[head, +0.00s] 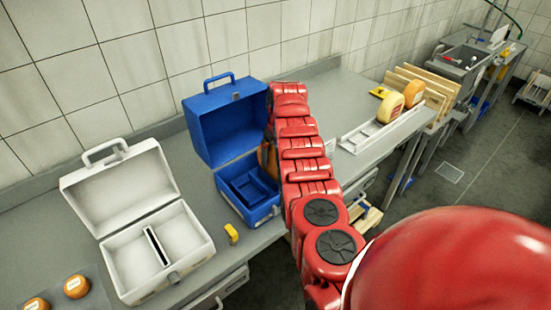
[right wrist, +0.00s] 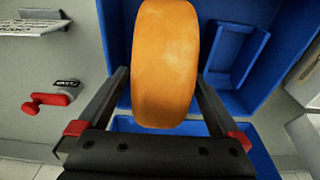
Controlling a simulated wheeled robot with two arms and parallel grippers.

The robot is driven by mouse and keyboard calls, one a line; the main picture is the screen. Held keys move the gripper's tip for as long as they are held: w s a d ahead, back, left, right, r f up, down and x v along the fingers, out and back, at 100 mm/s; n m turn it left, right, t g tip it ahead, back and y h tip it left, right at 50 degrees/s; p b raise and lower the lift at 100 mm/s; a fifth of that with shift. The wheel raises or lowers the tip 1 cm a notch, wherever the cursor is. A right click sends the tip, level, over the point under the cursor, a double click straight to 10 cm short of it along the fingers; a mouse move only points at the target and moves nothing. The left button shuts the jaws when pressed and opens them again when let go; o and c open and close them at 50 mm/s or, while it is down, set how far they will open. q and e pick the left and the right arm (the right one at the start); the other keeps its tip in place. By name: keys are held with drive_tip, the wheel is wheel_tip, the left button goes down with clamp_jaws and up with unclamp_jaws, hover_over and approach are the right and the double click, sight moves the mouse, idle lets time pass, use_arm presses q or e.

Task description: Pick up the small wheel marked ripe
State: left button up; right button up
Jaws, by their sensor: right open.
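An orange cheese wheel (right wrist: 166,65) stands on edge between the two fingers of my right gripper (right wrist: 158,110) in the right wrist view. The fingers are apart, with gaps beside the wheel. In the head view the wheel (head: 263,156) shows partly at the blue case, mostly hidden by my red right arm. No mark shows on its visible face. Two small orange wheels with pale labels, one (head: 76,286) and another (head: 36,304), lie at the lower left of the head view. Their labels are too small to read. My left gripper is not in view.
The open blue case (head: 228,125) has a raised lid and a divided bottom. An open white case (head: 120,185) stands left of it. A yellow object (head: 231,233) lies on the counter between them. At right, a pale wheel (head: 390,108) and an orange wheel (head: 414,93) stand near wooden boards (head: 432,85).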

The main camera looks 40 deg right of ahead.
drive_tip(key=shift+f, duration=0.4)
clamp_jaws()
